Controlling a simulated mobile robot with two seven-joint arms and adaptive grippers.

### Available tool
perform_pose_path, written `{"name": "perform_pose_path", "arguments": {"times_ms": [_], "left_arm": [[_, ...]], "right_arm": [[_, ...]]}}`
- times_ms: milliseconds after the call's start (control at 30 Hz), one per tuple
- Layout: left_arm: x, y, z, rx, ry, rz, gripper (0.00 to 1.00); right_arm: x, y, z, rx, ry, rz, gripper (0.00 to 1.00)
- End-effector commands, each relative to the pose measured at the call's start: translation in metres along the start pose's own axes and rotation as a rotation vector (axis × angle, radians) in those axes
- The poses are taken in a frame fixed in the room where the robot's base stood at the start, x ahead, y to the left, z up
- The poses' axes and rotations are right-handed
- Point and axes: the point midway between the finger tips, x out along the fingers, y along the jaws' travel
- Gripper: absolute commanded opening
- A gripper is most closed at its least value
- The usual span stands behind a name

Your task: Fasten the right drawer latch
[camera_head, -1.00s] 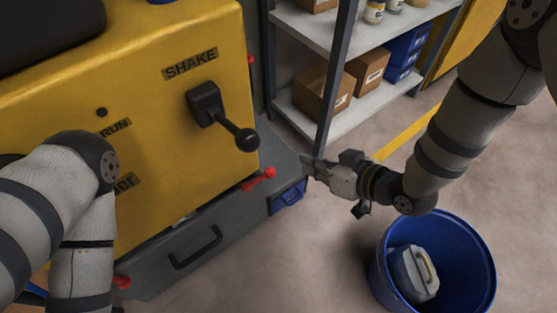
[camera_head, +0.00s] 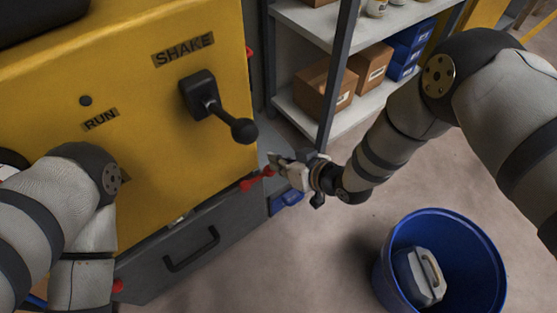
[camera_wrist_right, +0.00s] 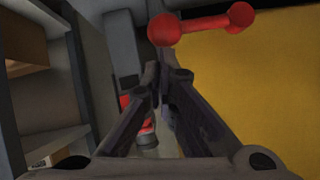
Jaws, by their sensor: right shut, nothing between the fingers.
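The right drawer latch (camera_head: 257,179) is a red lever with knobbed ends, at the upper right corner of the grey drawer (camera_head: 222,262), just below the yellow cabinet. It slants up to the right. My right gripper (camera_head: 274,162) is shut and empty, close to the latch's right end. In the right wrist view the red lever (camera_wrist_right: 203,24) lies across the top, beyond the shut fingertips (camera_wrist_right: 158,72); I cannot tell whether they touch. My left arm crosses the lower left of the head view, and its gripper is out of sight.
A black SHAKE lever (camera_head: 217,108) juts from the yellow cabinet (camera_head: 140,130) above the latch. A blue part (camera_head: 287,200) sits below my right gripper. A shelf rack (camera_head: 325,122) stands behind, and a blue bin (camera_head: 385,277) with a jug (camera_head: 418,276) stands on the floor.

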Motion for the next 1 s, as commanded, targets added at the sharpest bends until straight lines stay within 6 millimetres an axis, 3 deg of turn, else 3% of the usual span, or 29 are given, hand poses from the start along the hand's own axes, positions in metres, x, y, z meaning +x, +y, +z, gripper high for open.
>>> {"name": "perform_pose_path", "arguments": {"times_ms": [767, 1000], "left_arm": [[0.015, 0.000, -0.003, 0.000, -0.018, -0.001, 0.00], [0.027, 0.000, -0.007, 0.000, -0.034, -0.001, 0.00]], "right_arm": [[0.004, 0.006, 0.007, 0.075, 0.000, -0.049, 0.00], [0.009, 0.012, 0.015, 0.135, -0.002, -0.088, 0.00]]}}
